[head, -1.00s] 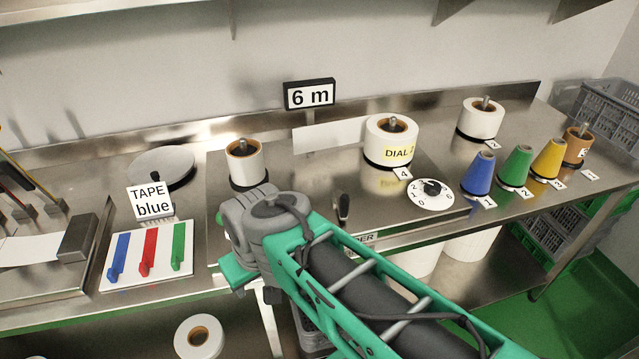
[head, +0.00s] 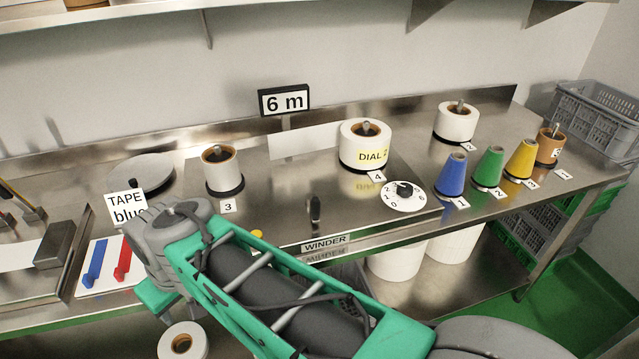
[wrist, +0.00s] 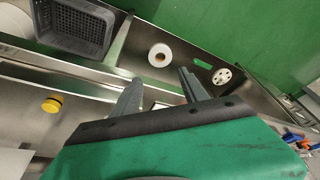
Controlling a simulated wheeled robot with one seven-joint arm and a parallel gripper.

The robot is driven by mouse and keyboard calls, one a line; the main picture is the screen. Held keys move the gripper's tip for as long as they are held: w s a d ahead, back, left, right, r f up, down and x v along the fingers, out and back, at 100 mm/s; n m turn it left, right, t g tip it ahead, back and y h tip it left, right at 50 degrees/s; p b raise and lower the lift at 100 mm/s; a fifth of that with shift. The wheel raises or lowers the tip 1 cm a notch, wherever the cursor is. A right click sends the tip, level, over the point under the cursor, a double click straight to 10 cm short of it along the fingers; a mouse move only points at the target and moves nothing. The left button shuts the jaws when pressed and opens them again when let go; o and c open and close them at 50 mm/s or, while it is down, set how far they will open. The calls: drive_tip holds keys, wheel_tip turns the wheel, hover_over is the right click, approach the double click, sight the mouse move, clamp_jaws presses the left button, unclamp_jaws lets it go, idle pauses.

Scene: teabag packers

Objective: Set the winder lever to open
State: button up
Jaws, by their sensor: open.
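The winder lever (head: 315,210) is a small dark lever standing roughly upright on the steel bench, just behind the WINDER label (head: 325,243). My gripper is in the wrist view (wrist: 160,86), its two grey fingers spread apart with nothing between them. In the head view my own arm hides the fingers; the arm's end is to the left of the lever, near the bench's front edge. The gripper is apart from the lever. I cannot pick out the lever in the wrist view.
A yellow button (head: 257,235) is partly behind my arm; a yellow knob also shows in the wrist view (wrist: 52,106). A roll (head: 222,172) stands left of the lever, a white dial (head: 404,197) right. Coloured cones stand farther right. The steel around the lever looks clear.

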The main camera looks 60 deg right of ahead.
drive_tip(key=w+d+r+m, duration=0.1)
drive_tip(key=d+r, duration=0.2)
drive_tip(key=d, duration=0.6)
drive_tip(key=d+r+m, duration=0.1)
drive_tip(key=d+r, duration=0.2)
drive_tip(key=d, duration=0.6)
drive_tip(key=s+d+r+h, duration=0.1)
drive_tip(key=s+d+r, duration=0.3)
drive_tip(key=s+d, duration=0.7)
drive_tip(key=d, duration=0.3)
drive_tip(key=shift+d+r+t, duration=0.15)
drive_tip(key=shift+d+t, duration=0.2)
drive_tip(key=shift+t, duration=0.05)
drive_tip(key=shift+s, duration=0.1)
